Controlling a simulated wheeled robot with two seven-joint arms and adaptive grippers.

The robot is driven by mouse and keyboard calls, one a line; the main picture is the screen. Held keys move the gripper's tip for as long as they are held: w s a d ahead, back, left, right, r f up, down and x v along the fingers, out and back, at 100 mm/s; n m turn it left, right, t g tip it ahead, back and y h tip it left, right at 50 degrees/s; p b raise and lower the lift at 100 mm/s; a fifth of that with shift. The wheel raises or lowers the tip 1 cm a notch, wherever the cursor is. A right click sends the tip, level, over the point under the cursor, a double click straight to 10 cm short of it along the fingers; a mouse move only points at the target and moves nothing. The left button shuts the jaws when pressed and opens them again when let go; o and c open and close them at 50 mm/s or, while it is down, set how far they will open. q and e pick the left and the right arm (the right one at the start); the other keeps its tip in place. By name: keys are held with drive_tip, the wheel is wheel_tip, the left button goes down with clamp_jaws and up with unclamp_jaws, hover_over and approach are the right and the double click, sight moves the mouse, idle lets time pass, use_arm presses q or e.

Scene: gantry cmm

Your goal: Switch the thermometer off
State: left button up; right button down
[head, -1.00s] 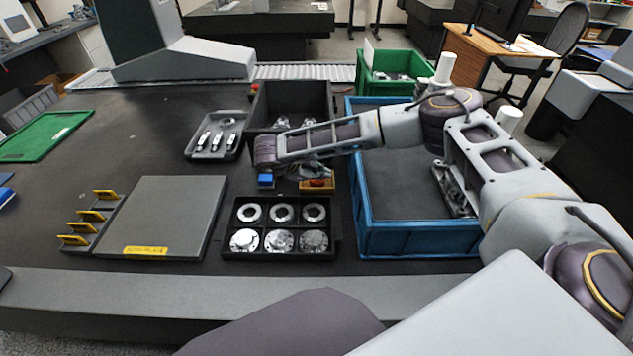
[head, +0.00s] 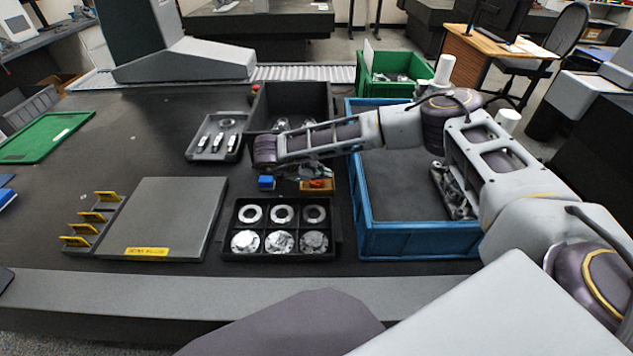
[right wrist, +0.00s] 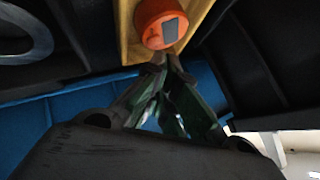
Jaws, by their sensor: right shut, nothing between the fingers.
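An orange round-faced device with a grey rectangular patch, seemingly the thermometer (right wrist: 162,25), sits in a yellow-brown holder (right wrist: 128,40) in the right wrist view. In the head view the device (head: 318,183) shows small and orange-red in its holder, just behind the black six-pocket tray. My right gripper (right wrist: 166,62) is shut and empty. Its fingertips are close to the device's lower edge in the wrist view; I cannot tell whether they touch it. In the head view the gripper (head: 321,174) is partly hidden by my wrist. The switch state is not readable. My left gripper is out of view.
A small blue block (head: 266,183) stands left of the holder. The black tray (head: 228,243) holds metal discs and rings. A blue crate (head: 420,240) stands right, a black bin (head: 290,97) behind, and a grey tray (head: 190,152) at back left. A grey plate (head: 170,215) lies left.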

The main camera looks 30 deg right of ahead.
drive_tip(key=shift+r, duration=0.25)
drive_tip(key=shift+r+p, duration=2.1)
drive_tip(key=shift+r, duration=0.85)
